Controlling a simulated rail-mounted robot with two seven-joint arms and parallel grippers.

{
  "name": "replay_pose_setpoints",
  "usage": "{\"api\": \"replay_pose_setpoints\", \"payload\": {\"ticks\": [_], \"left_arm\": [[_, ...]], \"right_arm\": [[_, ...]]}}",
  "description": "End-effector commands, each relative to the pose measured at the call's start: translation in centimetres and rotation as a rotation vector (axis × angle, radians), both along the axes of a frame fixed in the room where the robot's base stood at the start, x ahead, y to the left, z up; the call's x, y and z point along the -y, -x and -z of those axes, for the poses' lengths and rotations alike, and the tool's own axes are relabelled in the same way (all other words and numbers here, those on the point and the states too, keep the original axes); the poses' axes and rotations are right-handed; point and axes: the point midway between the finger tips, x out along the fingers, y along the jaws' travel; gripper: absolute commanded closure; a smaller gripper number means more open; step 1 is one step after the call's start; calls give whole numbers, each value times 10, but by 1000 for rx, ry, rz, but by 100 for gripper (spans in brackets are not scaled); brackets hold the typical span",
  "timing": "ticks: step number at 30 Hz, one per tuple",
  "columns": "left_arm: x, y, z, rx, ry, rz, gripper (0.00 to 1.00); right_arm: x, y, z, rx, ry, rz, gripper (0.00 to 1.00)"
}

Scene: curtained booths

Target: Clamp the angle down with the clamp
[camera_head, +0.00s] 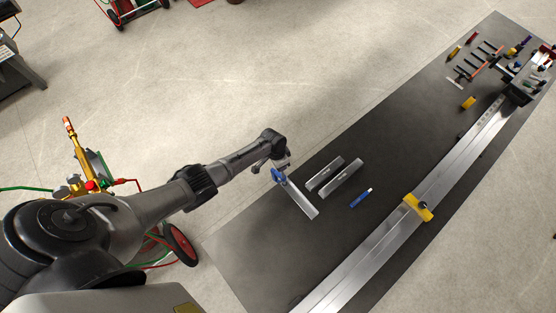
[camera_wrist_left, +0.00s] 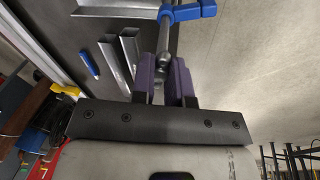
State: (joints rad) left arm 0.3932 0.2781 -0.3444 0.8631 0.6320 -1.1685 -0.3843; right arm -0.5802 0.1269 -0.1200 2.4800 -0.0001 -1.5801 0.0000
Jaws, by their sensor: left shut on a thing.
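My left gripper (camera_wrist_left: 164,85) is shut on the clamp's thin screw; the purple fingers sit either side of it. In the head view the clamp is over the near-left part of the dark table. My right gripper is not in view.
Two short metal profiles (camera_head: 341,181) and a blue marker (camera_head: 361,198) lie right of the clamp on the dark table (camera_head: 400,150). Several tools (camera_head: 478,60) crowd its far end. A red-wheeled gas-bottle cart (camera_head: 180,245) stands beside my left arm.

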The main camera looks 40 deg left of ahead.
Motion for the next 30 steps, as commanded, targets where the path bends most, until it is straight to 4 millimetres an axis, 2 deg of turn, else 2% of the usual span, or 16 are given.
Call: {"api": "replay_pose_setpoints", "payload": {"ticks": [3, 8, 22, 30], "left_arm": [[-2, 0, 2, 37, -5, 162, 100], [-2, 0, 1, 65, -7, 299, 100], [-2, 1, 1, 76, -8, 366, 100], [-3, 1, 4, 146, -15, 696, 100]], "right_arm": [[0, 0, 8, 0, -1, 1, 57], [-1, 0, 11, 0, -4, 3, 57], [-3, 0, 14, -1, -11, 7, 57], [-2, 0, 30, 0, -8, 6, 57]]}}
